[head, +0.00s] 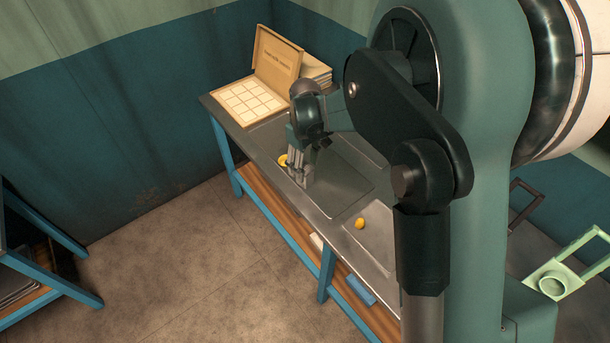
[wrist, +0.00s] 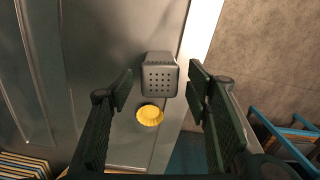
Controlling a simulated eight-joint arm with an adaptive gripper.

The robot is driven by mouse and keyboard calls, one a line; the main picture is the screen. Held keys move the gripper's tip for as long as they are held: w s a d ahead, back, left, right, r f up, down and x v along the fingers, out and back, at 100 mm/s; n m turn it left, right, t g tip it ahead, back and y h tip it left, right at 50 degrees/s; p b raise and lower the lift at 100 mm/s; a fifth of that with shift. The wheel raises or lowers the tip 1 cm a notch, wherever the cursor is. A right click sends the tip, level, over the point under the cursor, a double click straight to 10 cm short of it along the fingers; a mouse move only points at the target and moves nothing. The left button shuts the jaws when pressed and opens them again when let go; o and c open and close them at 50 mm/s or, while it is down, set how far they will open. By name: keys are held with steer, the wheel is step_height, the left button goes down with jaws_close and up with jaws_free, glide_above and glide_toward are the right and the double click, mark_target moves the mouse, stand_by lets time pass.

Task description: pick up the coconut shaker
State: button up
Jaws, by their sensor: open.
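The grey shaker (wrist: 160,76), with small holes in its square top, stands on the metal counter in the wrist view. I take it for the coconut shaker; no label can be read. It lies between the two dark fingers of my gripper (wrist: 161,92), with visible space on both sides. My gripper is open and points down over the counter. In the head view my gripper (head: 302,172) is low over the counter's front part, and the shaker cannot be clearly told apart from the fingers there.
A yellow round scalloped piece (wrist: 149,115) lies close beside the shaker, near the counter edge. Another small yellow thing (head: 360,223) lies farther right on the counter. An open cardboard box (head: 277,62) and a cream gridded board (head: 247,103) are at the far left end.

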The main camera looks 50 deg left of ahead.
steer(key=shift+f, duration=1.7)
steer(key=c, duration=1.1)
steer(key=shift+r, duration=0.15)
steer(key=shift+r, duration=4.9)
